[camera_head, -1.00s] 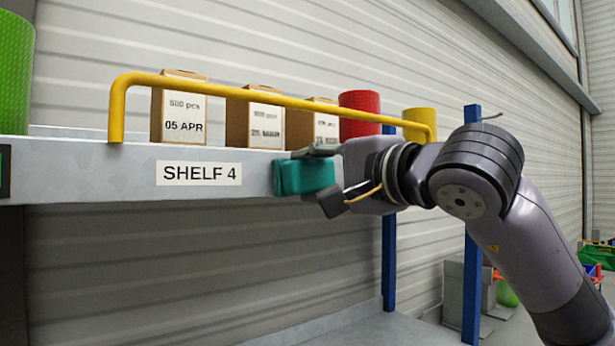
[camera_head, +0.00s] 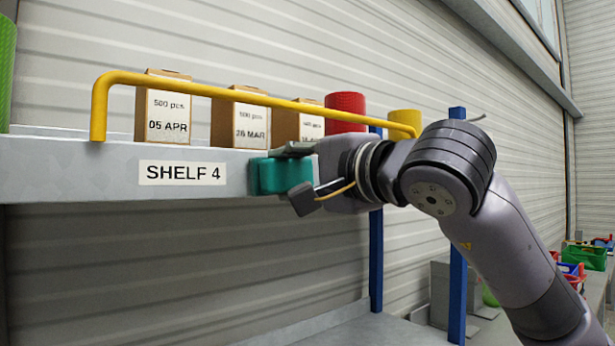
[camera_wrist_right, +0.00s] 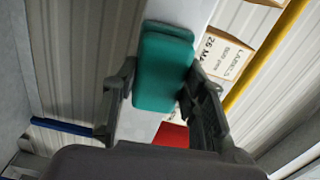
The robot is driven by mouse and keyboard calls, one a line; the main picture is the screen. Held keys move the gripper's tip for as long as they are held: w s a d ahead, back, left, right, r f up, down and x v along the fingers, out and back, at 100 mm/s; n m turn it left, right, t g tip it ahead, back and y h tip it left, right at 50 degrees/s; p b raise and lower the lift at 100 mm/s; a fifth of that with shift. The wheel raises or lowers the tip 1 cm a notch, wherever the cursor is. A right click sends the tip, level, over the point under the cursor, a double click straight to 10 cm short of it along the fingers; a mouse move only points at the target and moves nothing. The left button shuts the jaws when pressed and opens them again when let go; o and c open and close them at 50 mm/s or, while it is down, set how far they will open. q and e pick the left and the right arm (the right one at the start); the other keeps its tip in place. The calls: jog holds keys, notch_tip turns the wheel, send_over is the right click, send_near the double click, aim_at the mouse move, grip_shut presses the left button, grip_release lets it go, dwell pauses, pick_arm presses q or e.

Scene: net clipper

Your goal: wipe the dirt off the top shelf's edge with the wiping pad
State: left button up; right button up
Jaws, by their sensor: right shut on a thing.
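My right gripper (camera_head: 300,172) is shut on the teal wiping pad (camera_head: 270,177), which is against or very close to the front face of the top shelf's edge (camera_head: 80,178), just right of the SHELF 4 label (camera_head: 182,173). In the right wrist view the pad (camera_wrist_right: 162,75) sits between the two fingers (camera_wrist_right: 160,105). I see no clear dirt on the visible part of the edge; the part behind the pad and gripper is hidden. My left gripper is not in view.
A yellow rail (camera_head: 240,94) runs above the shelf edge. Behind it stand cardboard boxes (camera_head: 162,108), a red cylinder (camera_head: 345,112) and a yellow one (camera_head: 404,121). Blue posts (camera_head: 376,250) stand at right. A lower surface (camera_head: 345,330) lies below, with open space between.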

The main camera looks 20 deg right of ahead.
jog(key=shift+a, duration=0.15)
jog(key=shift+b+v, duration=0.45)
jog(key=shift+v, duration=0.45)
jog(key=shift+b+v, duration=0.45)
jog(key=shift+v, duration=1.5)
jog(key=shift+s, duration=0.1)
jog(key=v, duration=0.3)
jog(key=shift+b, duration=0.3)
